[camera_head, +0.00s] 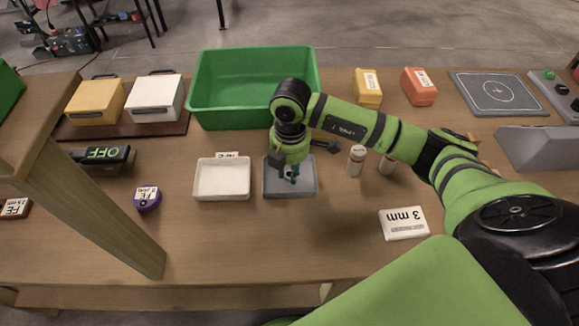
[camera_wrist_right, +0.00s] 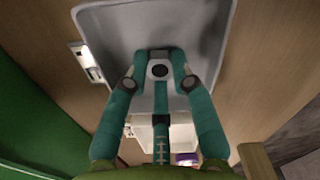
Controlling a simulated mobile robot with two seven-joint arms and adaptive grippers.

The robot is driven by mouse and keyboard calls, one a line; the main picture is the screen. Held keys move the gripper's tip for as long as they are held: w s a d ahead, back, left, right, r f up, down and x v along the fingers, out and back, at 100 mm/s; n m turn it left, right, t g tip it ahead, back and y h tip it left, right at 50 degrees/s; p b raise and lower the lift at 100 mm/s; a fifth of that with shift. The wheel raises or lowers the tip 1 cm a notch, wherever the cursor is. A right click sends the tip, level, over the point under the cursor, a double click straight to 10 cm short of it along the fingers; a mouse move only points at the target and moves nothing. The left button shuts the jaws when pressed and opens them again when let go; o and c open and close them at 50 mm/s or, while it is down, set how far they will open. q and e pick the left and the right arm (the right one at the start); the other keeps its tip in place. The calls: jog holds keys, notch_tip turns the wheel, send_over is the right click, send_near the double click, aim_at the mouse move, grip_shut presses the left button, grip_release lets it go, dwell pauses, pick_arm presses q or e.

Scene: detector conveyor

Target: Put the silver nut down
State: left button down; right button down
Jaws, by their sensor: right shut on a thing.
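My right gripper (camera_head: 290,177) points down over the grey tray (camera_head: 305,187), its fingertips inside the tray's outline. In the right wrist view the fingers (camera_wrist_right: 160,60) are shut on the silver nut (camera_wrist_right: 159,71), a small pale piece with a dark hole. The grey tray also shows there (camera_wrist_right: 120,40), behind the fingertips. I cannot tell whether the nut touches the tray floor. In the head view the nut is too small and covered to make out. My left gripper is not in view.
A white tray (camera_head: 222,192) stands just left of the grey tray. A green bin (camera_head: 215,110) is behind. Two small bottles (camera_head: 356,160) and a "3 mm" card (camera_head: 403,225) are to the right. A purple round device (camera_head: 148,198) is at left. The front table is clear.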

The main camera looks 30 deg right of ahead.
aim_at(290, 173)
jog(key=c, duration=1.4)
grip_release()
jog(key=shift+f, duration=0.15)
jog(key=shift+c, duration=0.2)
jog(key=o, duration=0.4)
notch_tip(290, 173, up, 12)
jog(key=b, duration=0.2)
jog(key=shift+r, duration=0.2)
